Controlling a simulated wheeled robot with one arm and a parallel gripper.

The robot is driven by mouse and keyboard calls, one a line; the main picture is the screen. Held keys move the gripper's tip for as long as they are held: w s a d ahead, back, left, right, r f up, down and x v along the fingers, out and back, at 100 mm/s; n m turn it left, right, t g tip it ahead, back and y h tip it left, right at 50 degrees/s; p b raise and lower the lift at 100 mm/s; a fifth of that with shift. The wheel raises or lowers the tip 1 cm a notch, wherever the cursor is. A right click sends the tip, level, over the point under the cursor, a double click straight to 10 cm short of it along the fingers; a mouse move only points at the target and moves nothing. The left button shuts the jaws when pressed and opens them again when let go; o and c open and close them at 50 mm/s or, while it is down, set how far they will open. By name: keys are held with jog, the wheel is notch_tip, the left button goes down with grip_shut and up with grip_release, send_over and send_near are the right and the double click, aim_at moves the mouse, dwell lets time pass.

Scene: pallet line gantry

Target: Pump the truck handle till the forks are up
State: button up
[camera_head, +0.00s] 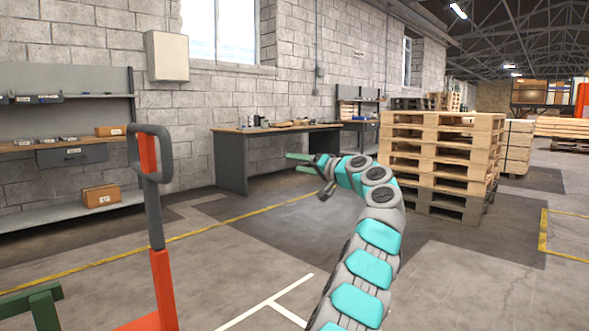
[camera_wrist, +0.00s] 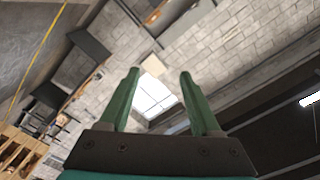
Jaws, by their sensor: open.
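The truck handle (camera_head: 150,155) is a dark grey loop with a red lever inside, on a dark and orange-red upright shaft (camera_head: 162,285). It stands nearly upright at the left of the head view. My gripper (camera_head: 292,162) is to the right of the handle, apart from it, with its green fingers pointing left toward it. In the wrist view the two green fingers (camera_wrist: 155,85) are spread with nothing between them. The forks cannot be made out; only a bit of orange-red truck body (camera_head: 140,324) shows at the bottom edge.
A green frame part (camera_head: 40,305) is at the lower left. Shelving (camera_head: 65,140) and a workbench (camera_head: 270,135) line the block wall. A tall pallet stack (camera_head: 440,160) stands right of my arm. Floor between handle and workbench is clear.

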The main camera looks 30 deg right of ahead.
jog(key=shift+b+v, duration=1.2)
jog(key=shift+v, duration=0.8)
jog(key=shift+a, duration=0.1)
